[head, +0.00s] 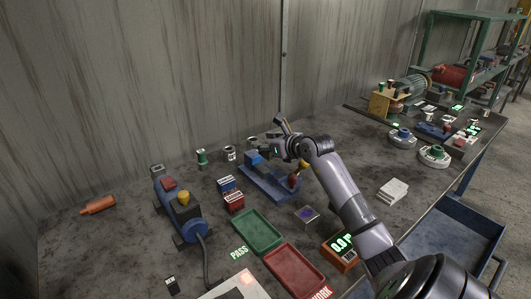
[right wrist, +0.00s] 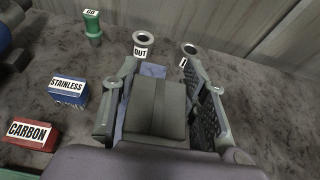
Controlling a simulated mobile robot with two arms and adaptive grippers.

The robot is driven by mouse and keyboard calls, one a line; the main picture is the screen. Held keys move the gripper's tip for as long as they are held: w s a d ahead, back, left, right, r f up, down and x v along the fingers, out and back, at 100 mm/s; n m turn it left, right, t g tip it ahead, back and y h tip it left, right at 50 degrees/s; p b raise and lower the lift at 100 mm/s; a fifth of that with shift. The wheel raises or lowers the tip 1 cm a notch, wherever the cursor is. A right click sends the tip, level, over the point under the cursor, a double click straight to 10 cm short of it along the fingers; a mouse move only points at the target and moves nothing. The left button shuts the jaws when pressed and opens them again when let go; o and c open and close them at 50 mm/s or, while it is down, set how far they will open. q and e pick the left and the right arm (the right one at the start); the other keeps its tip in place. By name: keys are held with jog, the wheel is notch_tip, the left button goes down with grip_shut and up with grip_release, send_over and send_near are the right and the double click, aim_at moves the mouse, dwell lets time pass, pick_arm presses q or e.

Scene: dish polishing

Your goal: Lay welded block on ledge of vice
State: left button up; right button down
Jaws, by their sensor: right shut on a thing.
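The blue vice (head: 262,184) stands on the bench near the middle of the head view, with a red-knobbed part at its right end. My right gripper (head: 278,145) is over the back of the vice. In the right wrist view its fingers stand on both sides of a dark grey block with a seam down its middle, the welded block (right wrist: 155,108), and are shut on it. A bluish part of the vice (right wrist: 152,70) shows beyond the block. Whether the block touches the vice's ledge is hidden. My left gripper is not in view.
A blue STAINLESS box (right wrist: 68,92) and a red CARBON box (right wrist: 33,134) lie left of the vice. Small pots, one marked OUT (right wrist: 142,42), stand behind. A green tray (head: 257,230), a red tray (head: 294,270) and a blue machine (head: 178,212) are nearer.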

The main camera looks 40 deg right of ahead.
aim_at(265, 153)
notch_tip(265, 153, down, 4)
jog(key=shift+r, duration=0.25)
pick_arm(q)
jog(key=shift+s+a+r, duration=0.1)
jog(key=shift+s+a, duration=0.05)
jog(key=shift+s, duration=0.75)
pick_arm(e)
jog(key=shift+f, duration=0.15)
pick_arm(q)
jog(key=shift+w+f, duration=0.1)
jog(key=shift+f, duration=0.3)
pick_arm(e)
jog(key=shift+f, duration=0.5)
